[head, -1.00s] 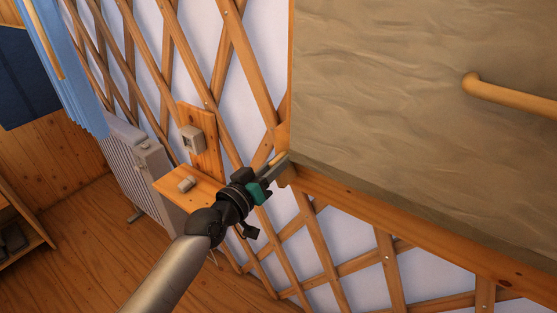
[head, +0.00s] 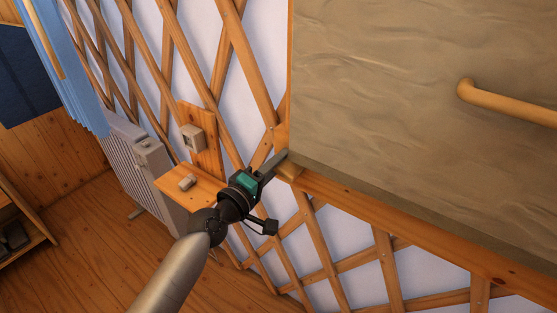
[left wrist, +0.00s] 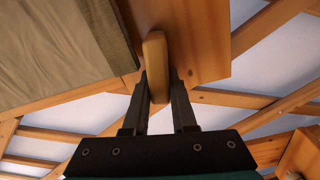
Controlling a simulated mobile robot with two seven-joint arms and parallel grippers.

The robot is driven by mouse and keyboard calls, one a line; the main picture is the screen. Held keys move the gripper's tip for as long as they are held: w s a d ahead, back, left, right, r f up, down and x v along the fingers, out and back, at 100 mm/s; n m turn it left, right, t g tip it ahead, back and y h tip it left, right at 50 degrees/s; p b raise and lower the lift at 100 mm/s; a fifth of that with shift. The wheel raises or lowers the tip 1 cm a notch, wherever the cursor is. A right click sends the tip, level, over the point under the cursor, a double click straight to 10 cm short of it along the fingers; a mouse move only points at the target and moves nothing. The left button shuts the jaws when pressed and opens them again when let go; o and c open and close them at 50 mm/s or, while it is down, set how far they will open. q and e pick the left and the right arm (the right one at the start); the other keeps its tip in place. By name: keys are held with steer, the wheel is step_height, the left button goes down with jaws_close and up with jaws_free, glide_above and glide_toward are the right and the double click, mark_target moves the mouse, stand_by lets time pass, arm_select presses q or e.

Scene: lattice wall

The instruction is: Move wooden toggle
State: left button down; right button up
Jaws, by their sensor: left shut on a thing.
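The wooden toggle (left wrist: 155,62) is a light, rounded wooden bar. In the left wrist view it stands at the wooden board (left wrist: 200,35), beside the edge of the grey-brown panel (left wrist: 50,45). My left gripper (left wrist: 160,88) has one finger on each side of the toggle's near end and is shut on it. In the head view my left gripper (head: 279,161) reaches the panel's lower left corner. The toggle is largely hidden there by the fingers. My right gripper is not in view.
The large panel (head: 400,90) fills the upper right, with a wooden handle (head: 510,103) on it. A wooden lattice wall (head: 245,70) stands behind. A small shelf (head: 200,190) and a white radiator (head: 125,155) are left of my gripper. Floor (head: 80,240) shows lower left.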

arm_select(q)
steer(key=shift+n, duration=1.1)
steer(key=c, duration=0.7)
jaws_free()
steer(key=shift+s+a, duration=0.35)
steer(key=shift+s, duration=0.1)
steer(key=shift+b+v, duration=0.4)
steer(key=shift+v, duration=6.65)
